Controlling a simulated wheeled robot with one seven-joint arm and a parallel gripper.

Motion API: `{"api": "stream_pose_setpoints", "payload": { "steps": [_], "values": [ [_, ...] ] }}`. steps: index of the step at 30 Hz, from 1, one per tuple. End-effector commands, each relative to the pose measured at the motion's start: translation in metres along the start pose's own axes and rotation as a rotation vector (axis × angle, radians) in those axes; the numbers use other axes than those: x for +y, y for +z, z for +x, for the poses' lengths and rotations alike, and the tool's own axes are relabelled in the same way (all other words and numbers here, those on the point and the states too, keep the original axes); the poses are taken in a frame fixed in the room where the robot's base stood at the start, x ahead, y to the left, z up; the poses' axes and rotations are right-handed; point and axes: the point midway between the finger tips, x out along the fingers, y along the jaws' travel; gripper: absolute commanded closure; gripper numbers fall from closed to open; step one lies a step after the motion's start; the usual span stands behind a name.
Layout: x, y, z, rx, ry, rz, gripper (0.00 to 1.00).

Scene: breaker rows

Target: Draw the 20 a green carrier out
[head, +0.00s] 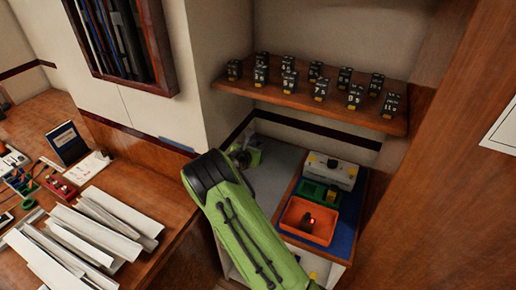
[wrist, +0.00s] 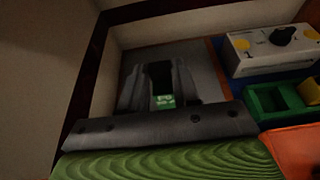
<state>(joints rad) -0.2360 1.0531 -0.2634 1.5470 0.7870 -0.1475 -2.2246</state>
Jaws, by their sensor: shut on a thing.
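My gripper (wrist: 160,92) shows in the wrist view with its grey fingers around a small dark piece with a green label, the green carrier (wrist: 164,101). Its printing is too small to read surely. The gripper is shut on it, above a grey surface. In the head view my gripper (head: 243,154) is at the end of my green arm, over the left part of the cabinet top below the shelf. The arm hides part of the cabinet there, and I cannot tell the carrier from the gripper in that view. What lies beneath the carrier is hidden.
Several numbered black blocks line the wooden shelf (head: 300,96) above. A wall is close on the left.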

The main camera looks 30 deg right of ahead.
Motion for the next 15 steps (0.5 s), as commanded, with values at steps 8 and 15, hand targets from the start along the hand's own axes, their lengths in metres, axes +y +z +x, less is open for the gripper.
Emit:
{"api": "stream_pose_setpoints", "payload": {
  "steps": [8,15],
  "values": [
    [0.000,0.015,-0.005,-0.002,-0.001,0.000,1.00],
    [0.000,0.025,-0.009,-0.002,0.000,0.000,1.00]
  ]
}}
